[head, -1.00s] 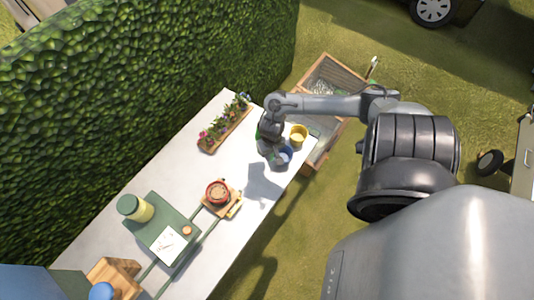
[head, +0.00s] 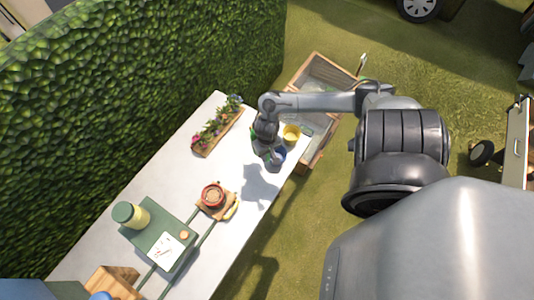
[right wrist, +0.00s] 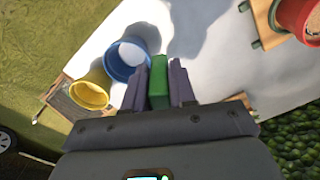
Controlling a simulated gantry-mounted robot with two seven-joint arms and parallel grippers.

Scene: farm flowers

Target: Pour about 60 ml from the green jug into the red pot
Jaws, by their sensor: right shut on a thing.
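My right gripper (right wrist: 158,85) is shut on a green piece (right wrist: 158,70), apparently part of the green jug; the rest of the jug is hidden. In the head view, the right gripper (head: 268,156) is over the far right end of the table, beside a blue pot (head: 279,156). The red pot (head: 213,193) stands on a small wooden board in the middle of the table, apart from the gripper. In the right wrist view, the red pot (right wrist: 298,16) is at the top right, with brown contents. My left gripper is not in view.
A yellow pot (head: 291,133) stands next to the blue one. A wooden flower planter (head: 205,146) lies along the hedge side. A yellow jar with a green lid (head: 124,212) and a white card (head: 164,249) are on the near left. White tabletop between planter and red pot is clear.

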